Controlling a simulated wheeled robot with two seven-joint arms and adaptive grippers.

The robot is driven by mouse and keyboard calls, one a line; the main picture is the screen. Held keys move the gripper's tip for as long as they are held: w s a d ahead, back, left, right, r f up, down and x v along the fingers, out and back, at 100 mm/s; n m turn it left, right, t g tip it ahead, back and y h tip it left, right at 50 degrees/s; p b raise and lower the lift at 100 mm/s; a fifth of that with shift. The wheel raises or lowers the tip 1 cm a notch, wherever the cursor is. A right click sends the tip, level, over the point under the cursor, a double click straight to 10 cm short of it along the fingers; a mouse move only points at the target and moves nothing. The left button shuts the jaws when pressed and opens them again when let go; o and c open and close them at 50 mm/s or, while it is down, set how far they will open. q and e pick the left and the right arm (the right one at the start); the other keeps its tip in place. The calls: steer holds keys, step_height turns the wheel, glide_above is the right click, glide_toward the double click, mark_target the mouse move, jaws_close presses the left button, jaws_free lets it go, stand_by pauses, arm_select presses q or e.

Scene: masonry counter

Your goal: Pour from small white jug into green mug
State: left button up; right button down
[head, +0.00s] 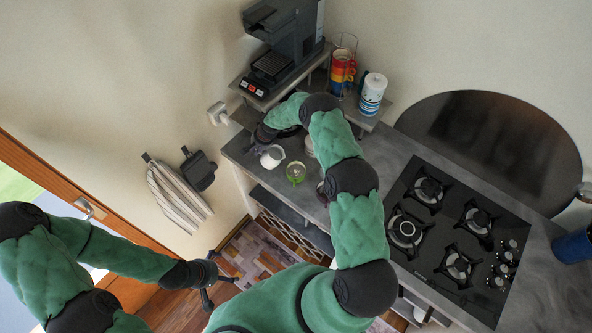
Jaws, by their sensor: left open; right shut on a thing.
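The small white jug (271,157) is at the left end of the grey counter, held by my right gripper (259,146), which reaches it from behind and to the left. The jug looks tilted; whether it touches the counter is hard to tell. The green mug (295,172) stands on the counter just right of the jug, its opening facing up. I cannot make out any liquid stream. My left gripper (224,281) is open and empty, low over the floor and away from the counter.
A shelf above the counter holds a coffee machine (284,40), stacked coloured mugs (342,68) and a striped canister (372,92). A glass-like container (310,146) stands behind the green mug. A black gas hob (455,235) fills the counter's right part. Towels (178,190) hang on the wall.

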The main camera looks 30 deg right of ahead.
steer(key=shift+w+a, duration=0.1)
steer(key=shift+w, duration=0.2)
steer(key=f+g+h+b, duration=0.1)
steer(key=b, duration=0.2)
steer(key=f+g+h+b, duration=0.1)
steer(key=b, duration=0.3)
steer(key=f+g+b, duration=0.1)
steer(key=b, duration=0.2)
steer(key=shift+w+a+f+g+h+b, duration=0.2)
steer(key=shift+w+a+g+h+b, duration=0.1)
steer(key=shift+w+a+h+b, duration=0.1)
